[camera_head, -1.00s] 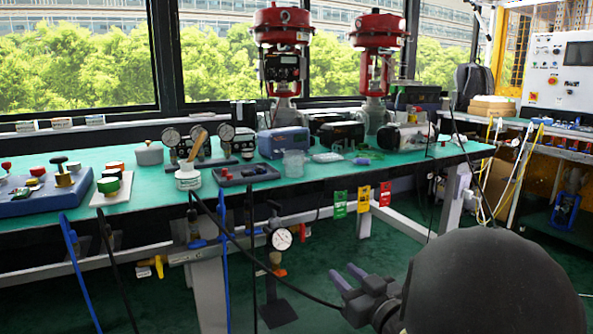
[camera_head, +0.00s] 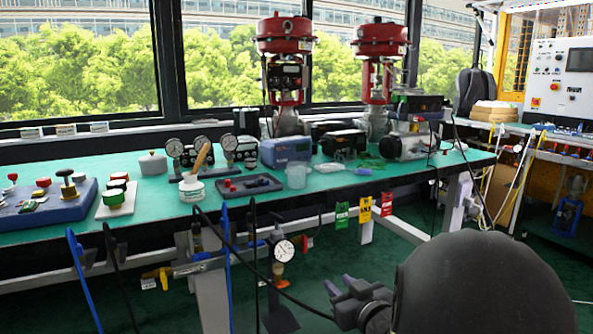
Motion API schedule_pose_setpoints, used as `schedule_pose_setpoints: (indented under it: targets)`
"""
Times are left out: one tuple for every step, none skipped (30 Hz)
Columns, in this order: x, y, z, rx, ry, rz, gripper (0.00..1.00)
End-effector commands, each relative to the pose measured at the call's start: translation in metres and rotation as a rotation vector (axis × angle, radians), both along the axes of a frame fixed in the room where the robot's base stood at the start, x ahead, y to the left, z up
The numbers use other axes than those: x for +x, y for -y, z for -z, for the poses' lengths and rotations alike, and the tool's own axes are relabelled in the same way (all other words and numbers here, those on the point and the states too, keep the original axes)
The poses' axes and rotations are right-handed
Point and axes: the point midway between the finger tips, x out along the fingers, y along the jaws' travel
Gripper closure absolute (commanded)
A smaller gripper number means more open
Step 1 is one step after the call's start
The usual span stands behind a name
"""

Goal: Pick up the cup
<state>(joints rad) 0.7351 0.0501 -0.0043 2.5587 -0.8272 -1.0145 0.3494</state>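A clear, see-through cup (camera_head: 296,175) stands upright on the green bench top, in front of a blue-grey box and right of a dark tray. My gripper (camera_head: 338,284) is low in front of the bench, below the table top and well short of the cup. Its two purple-grey fingers point up and left, with a gap between them and nothing in it. My rounded dark arm link fills the lower right.
The green bench (camera_head: 400,171) holds a white jar (camera_head: 191,188) with a wooden-handled tool, a dark tray (camera_head: 249,186), a blue-grey box (camera_head: 286,151) and two red-topped valves. Tags and a gauge (camera_head: 284,251) hang below the front edge. Hoses cross there.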

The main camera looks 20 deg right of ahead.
Motion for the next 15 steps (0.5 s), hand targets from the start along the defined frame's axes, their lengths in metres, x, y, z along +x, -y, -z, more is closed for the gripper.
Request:
schedule_pose_setpoints:
  targets:
    - [0.006,-0.008,-0.013,-0.005,-0.056,0.013,0.69]
    - [0.008,-0.010,-0.013,-0.006,-0.092,0.026,0.69]
    - [0.010,-0.015,-0.012,-0.009,-0.145,0.042,0.69]
    - [0.011,-0.019,-0.011,-0.009,-0.186,0.054,0.69]
    - [0.011,-0.023,-0.010,-0.010,-0.227,0.064,0.69]
    - [0.011,-0.029,-0.009,-0.008,-0.282,0.077,0.69]
    - [0.010,-0.034,-0.008,-0.008,-0.325,0.085,0.69]
    - [0.009,-0.039,-0.008,-0.006,-0.367,0.091,0.69]
    - [0.006,-0.047,-0.007,-0.003,-0.426,0.096,0.69]
    - [0.003,-0.053,-0.006,-0.001,-0.470,0.099,0.69]
    - [0.000,-0.060,-0.006,0.001,-0.516,0.100,0.69]
    - [-0.006,-0.070,-0.005,0.005,-0.577,0.099,0.69]
    - [-0.010,-0.077,-0.005,0.008,-0.624,0.097,0.69]
    - [-0.016,-0.086,-0.006,0.011,-0.671,0.093,0.69]
    - [-0.023,-0.097,-0.006,0.018,-0.734,0.087,0.69]
